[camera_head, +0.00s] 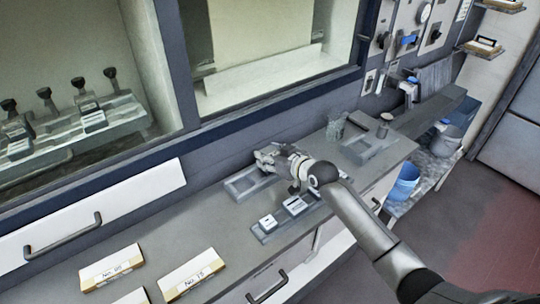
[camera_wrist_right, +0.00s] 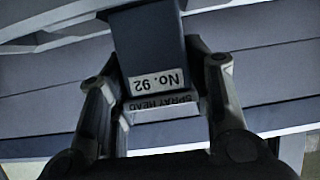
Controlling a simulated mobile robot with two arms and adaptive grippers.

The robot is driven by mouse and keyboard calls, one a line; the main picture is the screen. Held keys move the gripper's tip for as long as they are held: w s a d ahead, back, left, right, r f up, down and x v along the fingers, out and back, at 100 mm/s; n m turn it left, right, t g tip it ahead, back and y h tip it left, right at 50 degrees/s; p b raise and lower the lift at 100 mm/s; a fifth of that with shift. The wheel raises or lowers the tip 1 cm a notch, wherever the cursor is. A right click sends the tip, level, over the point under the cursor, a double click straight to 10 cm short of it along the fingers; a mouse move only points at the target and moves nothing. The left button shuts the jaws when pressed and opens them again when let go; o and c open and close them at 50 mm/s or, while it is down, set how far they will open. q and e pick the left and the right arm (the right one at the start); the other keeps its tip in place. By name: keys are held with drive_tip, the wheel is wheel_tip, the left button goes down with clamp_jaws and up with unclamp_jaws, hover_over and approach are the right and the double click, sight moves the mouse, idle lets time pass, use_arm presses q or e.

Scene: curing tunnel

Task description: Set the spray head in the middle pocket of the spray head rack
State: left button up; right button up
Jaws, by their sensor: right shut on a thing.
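My right gripper (camera_head: 268,158) is shut on a dark block, the spray head (camera_wrist_right: 155,42), which carries the labels "No. 92" and "SPRAY HEAD" in the right wrist view. Its fingers (camera_wrist_right: 155,65) flank the block. In the head view the held block is too small to make out. The gripper is above or beside a grey tray (camera_head: 238,190) near the back of the bench. A second grey tray (camera_head: 262,238) in front holds two white-labelled blocks (camera_head: 267,221). I cannot tell for certain which tray is the spray head rack. My left gripper is out of view.
Boxes marked "No. 86" (camera_head: 110,267) and "No. 15" (camera_head: 190,272) lie at the bench's front left. A glass jar (camera_head: 335,126) and another grey tray (camera_head: 362,148) with a small cup stand to the right. A window wall (camera_head: 240,130) runs along the back.

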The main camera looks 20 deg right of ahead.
drive_tip(key=o, duration=1.3)
drive_tip(key=shift+f, duration=0.1)
drive_tip(key=shift+o, duration=0.3)
drive_tip(key=shift+f, duration=0.1)
drive_tip(key=shift+s+f, duration=0.1)
drive_tip(key=shift+s, duration=0.05)
